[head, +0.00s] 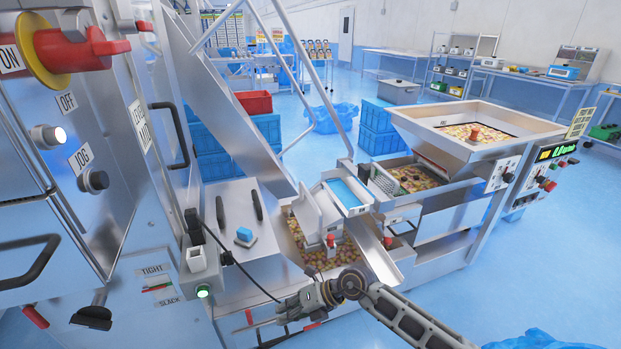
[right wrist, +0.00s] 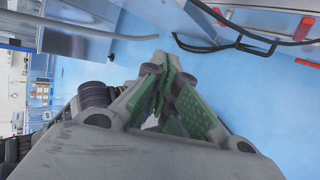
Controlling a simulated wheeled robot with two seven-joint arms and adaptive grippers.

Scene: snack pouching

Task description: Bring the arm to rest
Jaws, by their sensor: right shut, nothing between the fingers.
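My right gripper (head: 284,311) is in the lower middle of the head view, in front of the machine's lower side. My right arm reaches in to it from the bottom right. In the right wrist view its green-padded fingers (right wrist: 163,68) come together at the tips with nothing held between them. Blue floor and metal machine parts show beyond the fingers. My left gripper and arm are not in the head view.
A steel machine panel with a red knob (head: 82,50) stands close on the left. A snack-filled hopper (head: 425,128) and a chute (head: 378,255) stand behind my right gripper. A thin black cable (head: 240,268) hangs near it. Blue floor (head: 450,300) is open at right.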

